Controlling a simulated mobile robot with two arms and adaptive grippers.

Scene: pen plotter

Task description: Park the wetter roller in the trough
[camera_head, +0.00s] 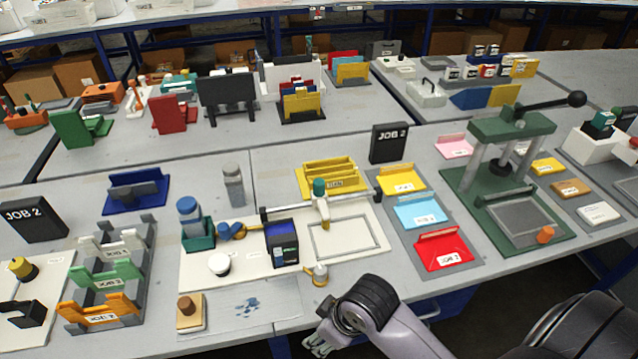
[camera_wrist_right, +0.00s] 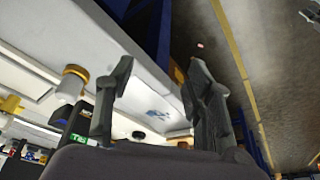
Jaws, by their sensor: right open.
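A blue trough-like tray (camera_head: 122,204) with a grey-blue piece in it sits at the back left of the near table. A blue and yellow roller-like piece (camera_head: 232,231) lies beside a teal holder (camera_head: 200,242) that holds a blue-capped bottle (camera_head: 190,213). I cannot tell for certain which of these are the wetter roller and its trough. My right gripper (camera_head: 320,343) is low at the table's front edge, apart from these things. In the right wrist view my right gripper (camera_wrist_right: 160,92) has its fingers spread with nothing between them. My left gripper is out of view.
A marked white sheet (camera_head: 265,305) and a wooden stamp (camera_head: 188,312) lie at the front. A green press (camera_head: 512,130) stands at the right.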

